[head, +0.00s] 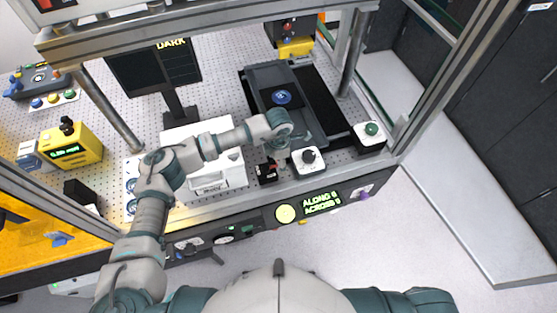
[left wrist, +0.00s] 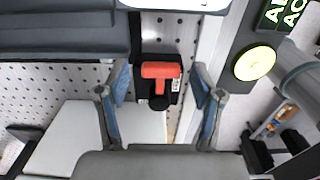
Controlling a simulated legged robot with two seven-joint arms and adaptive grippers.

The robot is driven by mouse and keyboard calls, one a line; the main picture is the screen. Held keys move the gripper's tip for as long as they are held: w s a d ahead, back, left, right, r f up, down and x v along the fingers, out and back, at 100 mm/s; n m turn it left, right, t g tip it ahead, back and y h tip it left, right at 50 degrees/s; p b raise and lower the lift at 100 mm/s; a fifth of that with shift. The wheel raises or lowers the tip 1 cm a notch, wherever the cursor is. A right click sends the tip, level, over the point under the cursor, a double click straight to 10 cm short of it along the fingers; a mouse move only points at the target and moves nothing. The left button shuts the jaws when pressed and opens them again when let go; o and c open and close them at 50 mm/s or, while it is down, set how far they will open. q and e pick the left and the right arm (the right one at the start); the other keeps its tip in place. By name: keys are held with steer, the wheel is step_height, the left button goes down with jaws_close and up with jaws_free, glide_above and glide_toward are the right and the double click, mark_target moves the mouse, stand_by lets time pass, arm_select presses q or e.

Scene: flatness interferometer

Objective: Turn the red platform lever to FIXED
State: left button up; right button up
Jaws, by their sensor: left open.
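The red platform lever (left wrist: 160,70) shows in the left wrist view as a red T-shaped handle on a small black block. Its crossbar lies left to right in that picture, with a black knob below it. A small label beside it is too small to read. In the head view the lever (head: 270,165) is on the bench's front edge. My left gripper (left wrist: 161,84) is open, its blue-padded fingers either side of the lever with gaps on both sides, not touching it. In the head view the gripper (head: 290,138) is partly hidden by its wrist. My right gripper is out of view.
A white box with a black knob (head: 308,159) stands right of the lever. Behind is the dark platform with a blue-marked disc (head: 282,97). A white unit (head: 208,186) lies left of the lever. The front panel display (head: 321,202) reads ALONG 0, ACROSS 0.

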arm_select(q)
steer(key=c, duration=1.1)
steer(key=shift+c, duration=0.2)
